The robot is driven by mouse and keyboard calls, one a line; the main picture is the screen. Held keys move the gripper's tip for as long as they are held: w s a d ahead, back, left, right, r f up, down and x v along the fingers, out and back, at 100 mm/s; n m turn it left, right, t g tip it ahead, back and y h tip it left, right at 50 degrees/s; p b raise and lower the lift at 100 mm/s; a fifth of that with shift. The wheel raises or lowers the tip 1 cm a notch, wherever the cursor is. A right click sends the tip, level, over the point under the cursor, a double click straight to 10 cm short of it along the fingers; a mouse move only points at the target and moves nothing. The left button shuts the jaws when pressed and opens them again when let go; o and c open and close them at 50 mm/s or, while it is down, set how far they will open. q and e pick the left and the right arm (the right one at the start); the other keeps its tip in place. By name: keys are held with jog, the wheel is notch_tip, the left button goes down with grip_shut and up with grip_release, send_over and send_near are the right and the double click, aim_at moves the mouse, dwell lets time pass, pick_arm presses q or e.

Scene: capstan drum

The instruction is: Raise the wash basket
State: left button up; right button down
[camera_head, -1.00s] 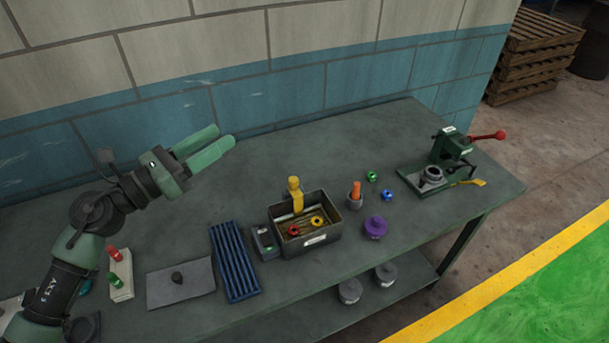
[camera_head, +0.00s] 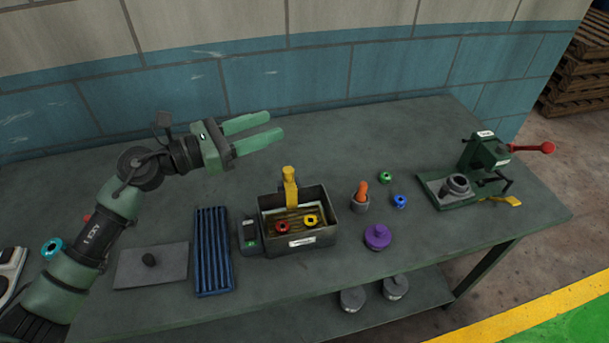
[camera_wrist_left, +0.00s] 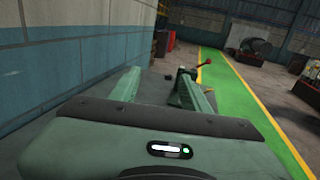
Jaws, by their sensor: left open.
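The wash basket (camera_head: 288,229) sits down inside a dark grey rectangular tank (camera_head: 300,245) on the workbench. Its yellow handle (camera_head: 290,185) stands up at the tank's back edge. A red ring (camera_head: 282,227) and a yellow ring (camera_head: 311,221) lie in the basket. My left gripper (camera_head: 277,127) is open and empty, its two green fingers pointing right, above the bench and behind the handle in the picture. The open fingers also show in the left wrist view (camera_wrist_left: 158,86), where the basket is not visible. My right gripper is not in view.
Left of the tank are a small dark box (camera_head: 249,234), a blue ribbed rack (camera_head: 212,250) and a grey plate (camera_head: 151,265). Right of it are a cup with an orange item (camera_head: 360,197), a purple part (camera_head: 377,237) and a green press (camera_head: 484,155). The back bench is clear.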

pick_arm(q)
jog(key=b, duration=1.4)
send_near(293, 170)
jog(key=w+d+f, duration=0.1)
jog(key=w+d, duration=0.2)
jog(key=shift+w+d, duration=0.15)
jog(key=shift+d, duration=0.4)
jog(key=p+x, duration=0.2)
jog(key=x, duration=0.5)
grip_shut()
